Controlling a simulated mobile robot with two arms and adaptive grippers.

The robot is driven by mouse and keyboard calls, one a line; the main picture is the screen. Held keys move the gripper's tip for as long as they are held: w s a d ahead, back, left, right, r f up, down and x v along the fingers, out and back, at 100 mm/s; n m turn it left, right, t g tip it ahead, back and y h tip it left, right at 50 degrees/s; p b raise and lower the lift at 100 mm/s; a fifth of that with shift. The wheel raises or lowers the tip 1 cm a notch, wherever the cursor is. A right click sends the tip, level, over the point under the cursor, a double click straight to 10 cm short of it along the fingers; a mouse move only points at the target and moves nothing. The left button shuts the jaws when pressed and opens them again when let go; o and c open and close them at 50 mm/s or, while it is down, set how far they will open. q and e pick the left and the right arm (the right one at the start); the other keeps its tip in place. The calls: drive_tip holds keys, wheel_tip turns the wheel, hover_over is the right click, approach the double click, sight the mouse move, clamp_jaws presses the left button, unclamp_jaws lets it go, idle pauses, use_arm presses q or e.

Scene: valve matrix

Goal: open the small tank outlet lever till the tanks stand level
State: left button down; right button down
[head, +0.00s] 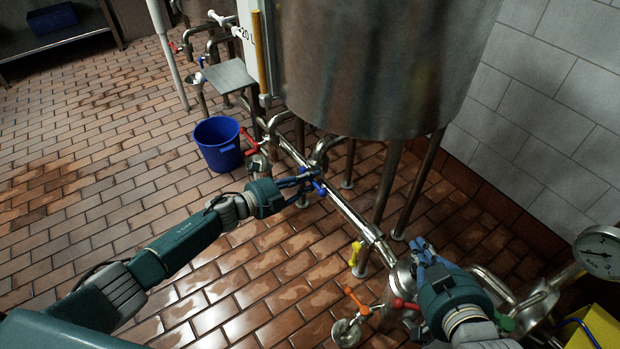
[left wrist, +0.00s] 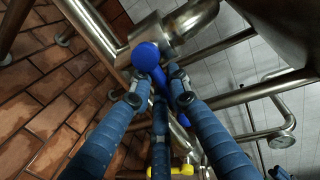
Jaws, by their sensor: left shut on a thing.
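A blue lever (head: 314,183) sits on the steel pipe (head: 345,208) below the large steel tank (head: 375,60). My left gripper (head: 303,182) is shut on this blue lever. In the left wrist view the lever's round blue end (left wrist: 146,56) shows between the blue fingers, beside a steel elbow valve (left wrist: 170,38). My right gripper (head: 424,250) hangs over the pipe fittings at the lower right. I cannot tell whether its fingers are apart. A yellow sight tube (head: 258,50) with a 20 L mark stands at the tank's left side.
Red levers (head: 249,138), a yellow lever (head: 356,253) and an orange lever (head: 356,300) sit on nearby pipes. A blue bucket (head: 218,145) stands on the tiled floor. A pressure gauge (head: 598,252) is at the right. The floor at the left is mostly clear.

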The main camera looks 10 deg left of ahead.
idle(0.3)
use_arm(q)
drive_tip(key=c, duration=1.6)
unclamp_jaws()
drive_tip(key=shift+a, duration=0.1)
drive_tip(key=shift+c, duration=0.2)
drive_tip(key=v, duration=1.2)
